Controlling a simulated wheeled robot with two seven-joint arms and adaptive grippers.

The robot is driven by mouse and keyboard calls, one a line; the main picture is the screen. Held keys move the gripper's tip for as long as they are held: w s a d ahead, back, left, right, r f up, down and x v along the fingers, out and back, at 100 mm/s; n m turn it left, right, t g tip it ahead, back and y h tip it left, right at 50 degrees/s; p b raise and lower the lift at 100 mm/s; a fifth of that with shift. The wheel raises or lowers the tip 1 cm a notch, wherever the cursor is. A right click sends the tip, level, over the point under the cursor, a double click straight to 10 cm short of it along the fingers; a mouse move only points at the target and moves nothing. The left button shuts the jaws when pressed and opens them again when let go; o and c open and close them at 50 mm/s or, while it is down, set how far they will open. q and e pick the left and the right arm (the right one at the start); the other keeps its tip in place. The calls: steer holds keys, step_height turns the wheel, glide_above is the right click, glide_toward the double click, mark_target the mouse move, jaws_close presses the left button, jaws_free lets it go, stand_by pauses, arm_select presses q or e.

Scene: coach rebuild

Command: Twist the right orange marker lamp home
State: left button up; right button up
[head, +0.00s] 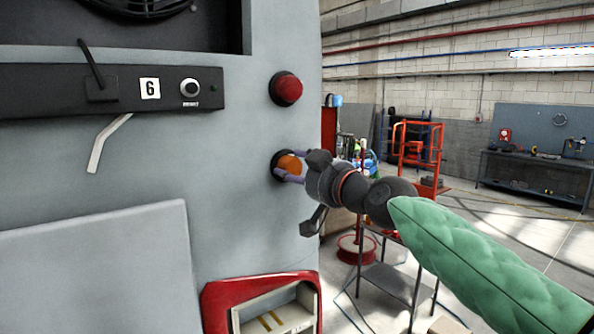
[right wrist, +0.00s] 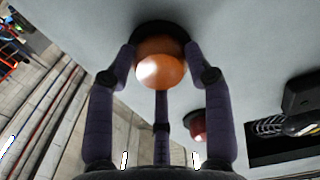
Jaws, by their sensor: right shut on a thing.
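The orange marker lamp (head: 289,165) sits in a dark round socket on the grey coach panel, below a red lamp (head: 286,89). My right gripper (head: 288,168) reaches it from the right, with its fingers around the lamp. In the right wrist view the orange lamp (right wrist: 160,70) lies between the purple fingers, against the black socket ring (right wrist: 162,32). The fingers are shut on it. The exact seating of the lamp in the ring is partly hidden by the fingers. My left gripper is out of view.
A black strip with a number 6 label (head: 150,88) and a knob (head: 190,88) runs along the panel at upper left. A red-framed recess (head: 262,300) is below. A metal stand (head: 395,280) is behind my right arm. Workshop floor lies open at right.

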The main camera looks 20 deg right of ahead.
steer(key=m, duration=0.5)
steer(key=shift+p, duration=0.4)
steer(key=m+p, duration=0.1)
steer(key=m, duration=0.4)
steer(key=shift+m, duration=0.3)
steer(key=o, duration=1.2)
steer(key=v, duration=1.2)
